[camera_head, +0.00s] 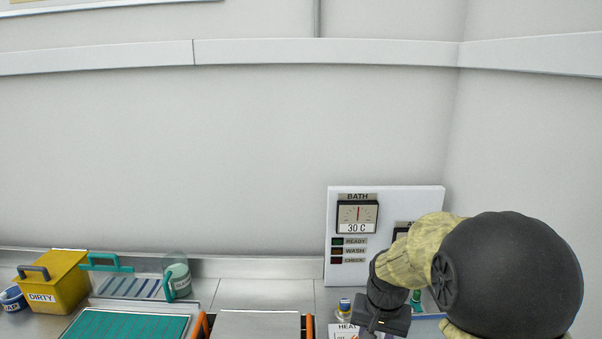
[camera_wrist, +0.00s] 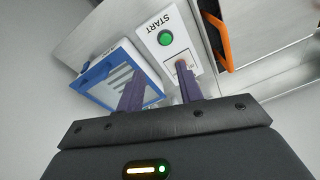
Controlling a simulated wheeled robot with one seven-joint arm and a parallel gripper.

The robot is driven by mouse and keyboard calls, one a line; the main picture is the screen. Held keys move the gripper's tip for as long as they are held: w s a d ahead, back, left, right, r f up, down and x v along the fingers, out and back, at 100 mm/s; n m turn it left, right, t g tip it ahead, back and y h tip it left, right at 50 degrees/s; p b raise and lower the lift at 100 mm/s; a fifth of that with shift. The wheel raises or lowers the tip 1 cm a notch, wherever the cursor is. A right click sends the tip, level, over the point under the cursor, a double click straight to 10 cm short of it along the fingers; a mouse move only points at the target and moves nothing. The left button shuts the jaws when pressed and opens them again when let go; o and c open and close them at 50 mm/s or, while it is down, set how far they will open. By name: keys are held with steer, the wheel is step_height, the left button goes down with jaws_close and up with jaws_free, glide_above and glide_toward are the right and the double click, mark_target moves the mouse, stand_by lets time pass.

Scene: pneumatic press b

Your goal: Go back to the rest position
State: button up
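My gripper (camera_wrist: 160,68) shows in the wrist view with its two purple fingers apart and nothing between them. Beyond the fingertips are a white panel with a green START button (camera_wrist: 165,38) and a blue-framed clear box (camera_wrist: 112,75). I cannot tell whether a fingertip touches the panel. In the head view my arm reaches in at the lower right, with the dark wrist (camera_head: 388,310) over the right part of the bench. The fingers are not clear there.
A white BATH panel (camera_head: 336,215) reading 30 C stands behind my wrist, partly covered by my arm. A yellow DIRTY bin (camera_head: 65,275), a teal-handled rack (camera_head: 104,262) and a jar (camera_head: 179,280) stand at left. A flat plate (camera_head: 258,324) has orange handles.

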steer(key=s+n+t+p, duration=0.1)
steer(key=s+n, duration=0.2)
steer(key=s, duration=0.9)
steer(key=shift+s+a+f+n, duration=0.25)
steer(key=shift+s+n, duration=0.05)
steer(key=shift+s, duration=0.1)
